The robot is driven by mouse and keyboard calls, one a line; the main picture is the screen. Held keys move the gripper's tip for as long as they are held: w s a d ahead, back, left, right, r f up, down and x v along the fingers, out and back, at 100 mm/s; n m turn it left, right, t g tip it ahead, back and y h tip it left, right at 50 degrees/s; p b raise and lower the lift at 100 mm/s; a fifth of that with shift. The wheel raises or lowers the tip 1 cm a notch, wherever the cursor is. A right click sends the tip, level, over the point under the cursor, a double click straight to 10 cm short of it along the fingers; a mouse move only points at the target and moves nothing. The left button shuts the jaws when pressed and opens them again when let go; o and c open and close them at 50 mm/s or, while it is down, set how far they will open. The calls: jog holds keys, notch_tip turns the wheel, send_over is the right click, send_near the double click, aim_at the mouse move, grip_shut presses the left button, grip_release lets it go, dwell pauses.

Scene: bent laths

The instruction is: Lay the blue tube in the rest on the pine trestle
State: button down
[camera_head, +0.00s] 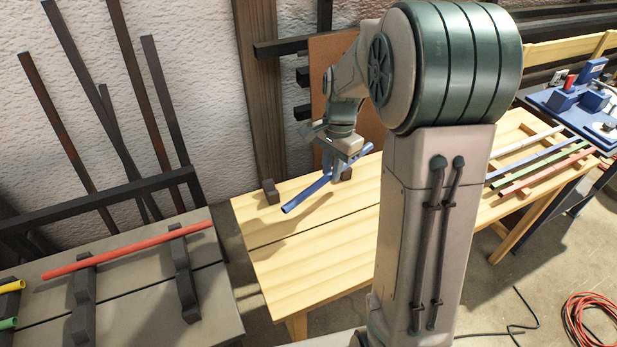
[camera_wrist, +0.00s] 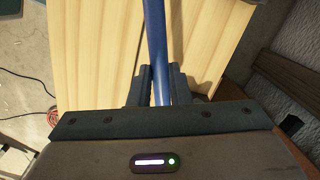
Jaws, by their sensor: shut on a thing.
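The blue tube (camera_head: 305,194) is held at a slant over the pine trestle (camera_head: 300,265). My gripper (camera_head: 334,172) is shut on the tube; its near-left end sticks out free. In the wrist view the tube (camera_wrist: 156,35) runs straight up the picture from between my gripper's fingers (camera_wrist: 157,80), over pale boards. On the trestle's far edge stand two small dark blocks, one (camera_head: 269,191) left of the tube and one (camera_head: 347,174) close behind my gripper; they look like the rest. The tube appears above the boards, but the gap is unclear.
A grey trestle (camera_head: 140,305) at left bears a red tube (camera_head: 130,249) on dark supports, with yellow and green tube ends beside it. Several coloured strips lie on pine at right. My arm hides the middle. Dark bars lean on the back wall. The trestle's front is clear.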

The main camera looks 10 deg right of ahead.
jog(key=shift+w+a+f+m, duration=0.55)
jog(key=shift+w+f+m, duration=0.15)
jog(key=shift+w+f, duration=0.85)
jog(key=shift+w+a+f+m, duration=0.65)
jog(key=shift+w+f, duration=0.75)
jog(key=shift+w, duration=0.3)
jog(key=shift+w+a+f+m, duration=0.5)
jog(key=shift+w+f+m, duration=0.25)
jog(key=shift+w+f, duration=0.8)
jog(key=shift+r, duration=0.1)
jog(key=c, duration=1.3)
grip_release()
jog(key=shift+f, duration=0.2)
jog(key=shift+c, duration=0.2)
